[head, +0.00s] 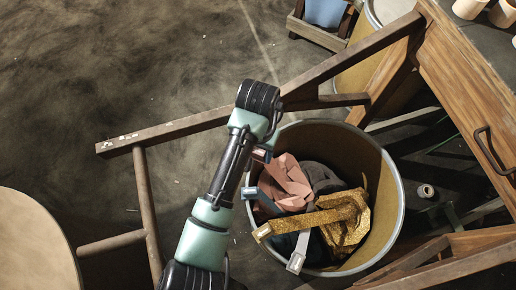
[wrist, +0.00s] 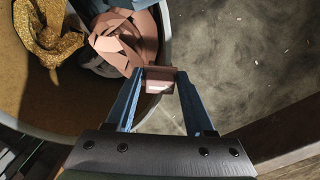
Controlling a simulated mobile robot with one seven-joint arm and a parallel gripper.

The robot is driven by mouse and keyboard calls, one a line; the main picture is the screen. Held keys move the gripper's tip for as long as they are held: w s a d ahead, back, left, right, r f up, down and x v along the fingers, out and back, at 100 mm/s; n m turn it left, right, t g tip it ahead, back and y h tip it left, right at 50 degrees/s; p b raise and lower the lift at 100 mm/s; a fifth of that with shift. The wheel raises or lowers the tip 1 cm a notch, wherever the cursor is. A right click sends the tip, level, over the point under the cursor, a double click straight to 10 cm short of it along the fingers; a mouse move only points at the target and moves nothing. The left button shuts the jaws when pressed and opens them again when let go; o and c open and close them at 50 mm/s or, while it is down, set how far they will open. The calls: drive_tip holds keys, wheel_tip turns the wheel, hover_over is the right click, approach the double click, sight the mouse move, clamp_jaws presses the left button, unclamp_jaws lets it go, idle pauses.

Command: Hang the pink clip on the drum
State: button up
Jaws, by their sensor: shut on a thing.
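The drum (head: 392,180) is a large open round bin with a pale metal rim; the rim also shows in the wrist view (wrist: 168,30). The pink tape (head: 288,182) lies in folds inside it, near the left wall, and shows in the wrist view (wrist: 125,40). My gripper (wrist: 160,88) has its two blue fingers shut on the pink clip (wrist: 159,80), a small block at the rim. I cannot tell whether the clip sits on the rim or just above it. In the head view my arm partly hides this spot.
A wooden frame (head: 180,128) runs behind the drum. A small spool (head: 426,191) lies on the floor at right.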

drive_tip(key=o, duration=1.4)
drive_tip(key=shift+r, duration=0.1)
wheel_tip(320, 180, up, 13)
drive_tip(key=p, duration=0.6)
